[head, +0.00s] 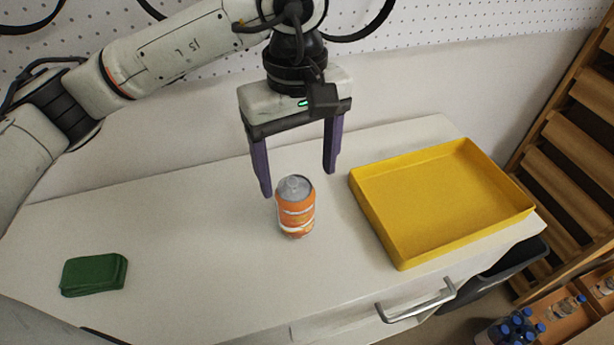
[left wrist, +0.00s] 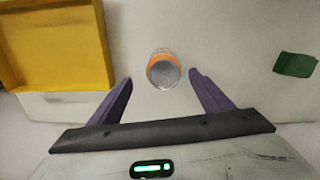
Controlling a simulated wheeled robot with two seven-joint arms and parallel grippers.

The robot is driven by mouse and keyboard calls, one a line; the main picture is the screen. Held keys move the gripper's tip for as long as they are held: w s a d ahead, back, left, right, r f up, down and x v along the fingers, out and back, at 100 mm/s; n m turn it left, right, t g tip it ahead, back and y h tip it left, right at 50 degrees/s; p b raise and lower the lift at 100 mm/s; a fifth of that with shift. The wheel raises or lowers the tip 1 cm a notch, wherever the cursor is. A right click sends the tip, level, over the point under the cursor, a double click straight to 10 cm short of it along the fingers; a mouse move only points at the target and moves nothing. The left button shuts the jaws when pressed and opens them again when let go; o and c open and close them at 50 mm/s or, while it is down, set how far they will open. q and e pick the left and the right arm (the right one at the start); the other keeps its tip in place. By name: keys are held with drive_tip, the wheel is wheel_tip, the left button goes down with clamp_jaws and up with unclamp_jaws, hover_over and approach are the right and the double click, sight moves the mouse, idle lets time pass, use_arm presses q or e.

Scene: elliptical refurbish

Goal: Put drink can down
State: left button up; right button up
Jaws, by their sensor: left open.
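An orange and silver drink can (head: 296,210) stands upright on the white counter in the head view, left of the yellow tray. In the left wrist view the can (left wrist: 162,70) shows from above, just beyond the fingertips and between their lines. My left gripper (head: 299,182) is open, with its purple fingers pointing down above and behind the can. It holds nothing. In the left wrist view the open fingers of the left gripper (left wrist: 160,76) show clear gaps to the can. My right gripper is not in view.
An empty yellow tray (head: 372,214) sits on the counter's right end. A green folded cloth or sponge (head: 94,274) lies at the left front. The white counter top (head: 190,240) between is clear. A dark bin and a wooden rack with bottles (head: 518,328) stand at the right.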

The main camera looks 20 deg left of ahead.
sight(297, 189)
use_arm(q)
drive_tip(key=f, duration=0.4)
drive_tip(key=shift+s+f, duration=0.2)
drive_tip(key=shift+s, duration=0.15)
drive_tip(key=f, duration=0.1)
drive_tip(key=f+p, duration=0.1)
drive_tip(key=f, duration=0.3)
drive_tip(key=shift+w+a+p, duration=0.1)
drive_tip(key=shift+a+p, duration=0.2)
drive_tip(key=shift+p, duration=0.05)
drive_tip(key=shift+f, duration=0.25)
drive_tip(key=shift+r, duration=0.1)
drive_tip(key=c, duration=1.4)
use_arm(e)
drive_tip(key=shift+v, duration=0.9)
